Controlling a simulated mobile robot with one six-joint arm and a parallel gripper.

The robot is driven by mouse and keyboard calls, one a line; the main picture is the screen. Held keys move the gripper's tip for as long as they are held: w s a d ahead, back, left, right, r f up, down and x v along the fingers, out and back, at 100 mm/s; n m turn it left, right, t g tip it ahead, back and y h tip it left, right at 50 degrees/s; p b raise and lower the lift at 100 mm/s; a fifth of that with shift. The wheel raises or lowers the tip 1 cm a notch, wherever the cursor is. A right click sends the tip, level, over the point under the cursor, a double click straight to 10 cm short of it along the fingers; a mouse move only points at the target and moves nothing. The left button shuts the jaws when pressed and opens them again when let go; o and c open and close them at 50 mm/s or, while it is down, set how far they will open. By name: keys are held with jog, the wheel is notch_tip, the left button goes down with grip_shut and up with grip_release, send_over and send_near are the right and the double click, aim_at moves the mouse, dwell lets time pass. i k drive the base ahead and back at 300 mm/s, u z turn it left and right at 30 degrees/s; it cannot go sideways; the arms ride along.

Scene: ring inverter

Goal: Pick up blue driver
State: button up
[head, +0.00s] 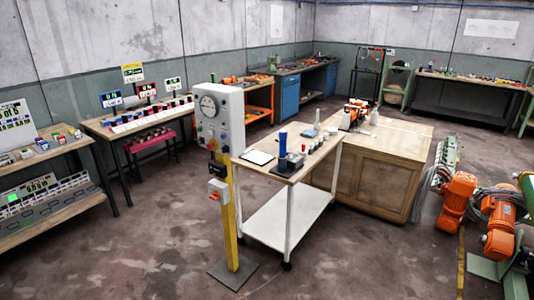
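A tall blue upright piece (283,144) stands on a dark base near the left front of the wooden top of a white cart (262,165). It is the only plainly blue tool-like thing on the cart; it is too small to tell for sure that it is the blue driver. A grey block (294,163) stands close beside it on the right. My gripper is not in view.
A yellow post (230,215) with a grey gauge box (219,118) stands just left of the cart. A wooden cabinet (372,180) adjoins the cart at right. Orange motors (458,194) lie on the right floor. The front left floor is clear.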

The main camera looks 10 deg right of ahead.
aim_at(283, 134)
jog(key=z, duration=0.15)
jog(key=i, duration=0.95)
jog(key=u, duration=0.15)
